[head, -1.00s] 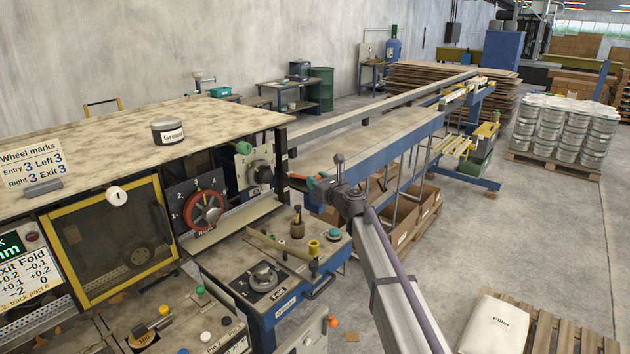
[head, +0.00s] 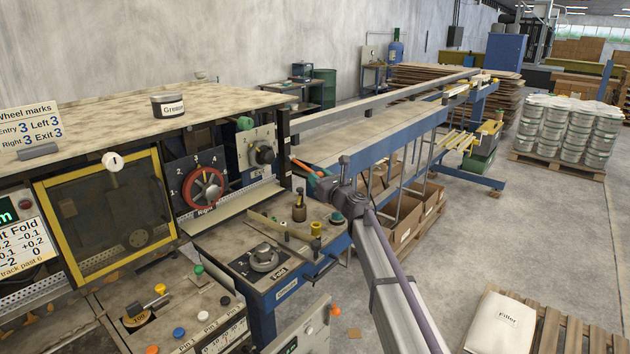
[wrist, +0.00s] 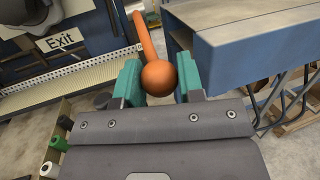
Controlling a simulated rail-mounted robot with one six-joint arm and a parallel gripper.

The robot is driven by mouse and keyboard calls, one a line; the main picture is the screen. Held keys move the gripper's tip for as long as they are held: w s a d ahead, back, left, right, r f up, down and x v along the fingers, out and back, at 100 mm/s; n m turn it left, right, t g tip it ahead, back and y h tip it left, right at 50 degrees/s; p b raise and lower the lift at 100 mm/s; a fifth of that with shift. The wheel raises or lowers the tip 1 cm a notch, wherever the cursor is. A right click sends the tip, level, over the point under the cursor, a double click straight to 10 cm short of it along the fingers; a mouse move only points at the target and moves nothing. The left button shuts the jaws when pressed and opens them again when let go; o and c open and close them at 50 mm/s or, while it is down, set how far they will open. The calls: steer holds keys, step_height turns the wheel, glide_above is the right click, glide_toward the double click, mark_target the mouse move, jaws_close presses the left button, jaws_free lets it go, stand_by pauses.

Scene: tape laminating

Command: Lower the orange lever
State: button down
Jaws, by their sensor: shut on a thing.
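The orange lever (wrist: 147,40) has a round ball knob (wrist: 158,77) at its near end. In the wrist view the knob sits between the two teal fingers of my gripper (wrist: 159,82), which is shut on it. In the head view a short length of the lever (head: 301,165) shows beside the exit side of the machine, sloping down to the right towards my gripper (head: 321,175).
The blue-sided conveyor (head: 385,145) runs away behind my gripper. Left are a red dial wheel (head: 205,188) and a panel with small posts and a round knob (head: 263,256). Cardboard boxes (head: 405,222) stand below the conveyor.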

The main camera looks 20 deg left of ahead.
steer(key=c, duration=0.8)
jaws_free()
steer(key=shift+o, duration=0.2)
steer(key=b+v, duration=0.1)
steer(key=v, duration=1)
steer(key=shift+w, duration=0.1)
